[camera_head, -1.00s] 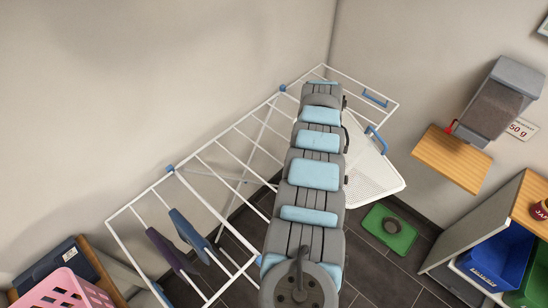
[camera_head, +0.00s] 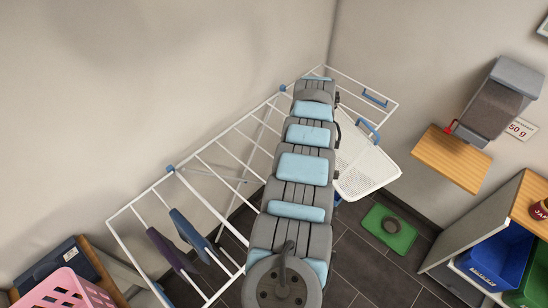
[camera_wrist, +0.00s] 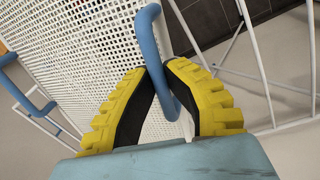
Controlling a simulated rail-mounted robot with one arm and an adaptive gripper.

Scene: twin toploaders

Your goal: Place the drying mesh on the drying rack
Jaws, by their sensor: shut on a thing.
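The drying mesh (camera_head: 365,170) is a white perforated panel with blue hooks. In the head view it hangs tilted beside the rack's far right end, partly behind my arm. In the wrist view the mesh (camera_wrist: 80,45) fills the upper left. My gripper (camera_wrist: 160,78), with yellow and black fingers, is shut on a blue hook (camera_wrist: 150,28) of the mesh. My gripper is hidden in the head view. The drying rack (camera_head: 240,125) is a white wire frame with blue joints along the left wall. Whether the mesh touches the rack cannot be told.
Two dark cloths (camera_head: 188,235) hang on the rack's near end. A pink basket (camera_head: 65,290) stands at lower left. A wooden shelf (camera_head: 450,160) under a grey dispenser is on the right wall. A green mat (camera_head: 388,232) lies on the floor.

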